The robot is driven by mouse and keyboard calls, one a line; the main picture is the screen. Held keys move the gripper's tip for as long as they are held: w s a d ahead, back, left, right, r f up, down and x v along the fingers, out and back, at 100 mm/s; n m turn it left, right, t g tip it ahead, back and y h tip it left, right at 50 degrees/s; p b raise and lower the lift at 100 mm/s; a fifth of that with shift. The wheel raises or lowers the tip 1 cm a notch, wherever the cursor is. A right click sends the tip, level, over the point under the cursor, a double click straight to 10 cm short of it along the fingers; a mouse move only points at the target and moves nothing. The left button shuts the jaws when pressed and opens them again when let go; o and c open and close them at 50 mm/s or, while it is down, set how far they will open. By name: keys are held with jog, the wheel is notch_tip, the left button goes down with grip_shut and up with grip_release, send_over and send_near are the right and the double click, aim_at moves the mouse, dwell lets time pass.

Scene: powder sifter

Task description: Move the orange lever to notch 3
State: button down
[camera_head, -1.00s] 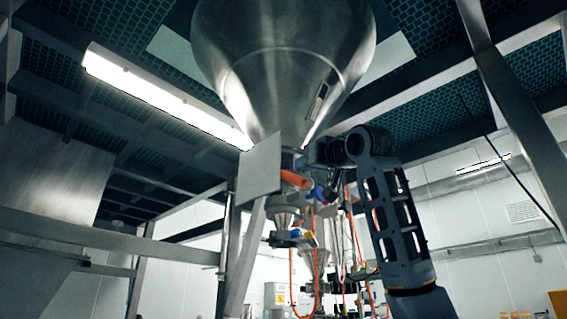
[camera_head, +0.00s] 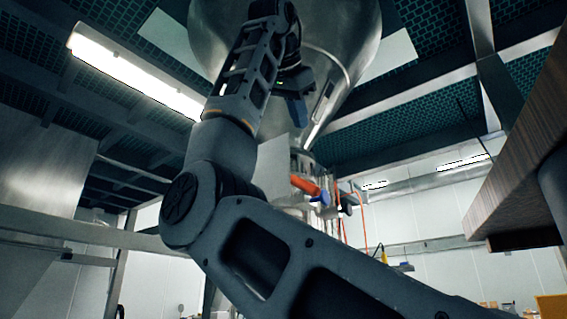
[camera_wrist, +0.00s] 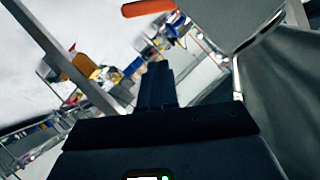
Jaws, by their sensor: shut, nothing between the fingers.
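The orange lever (camera_head: 305,186) sticks out below the steel hopper, just right of a flat grey plate (camera_head: 272,165), in the head view. In the wrist view the orange lever (camera_wrist: 148,8) lies near the top edge, ahead of my fingertips and apart from them. My gripper (camera_wrist: 156,68) is shut and empty in the wrist view. In the head view my gripper (camera_head: 298,112) is up in front of the hopper, above the lever. No notch marks can be made out, and the lever's mount is partly hidden.
The big steel hopper (camera_head: 345,50) hangs close behind my arm. A wooden-topped table edge (camera_head: 520,160) juts in at the right of the head view. Steel beams (camera_head: 480,60) cross overhead. The wrist view shows a cluttered background with a slanting beam (camera_wrist: 65,60).

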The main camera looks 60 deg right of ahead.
jog(key=w+d+f+p, duration=0.2)
jog(key=w+d+f, duration=0.1)
jog(key=d+f, duration=0.5)
jog(key=shift+d+p, duration=0.3)
jog(key=shift+d, duration=0.35)
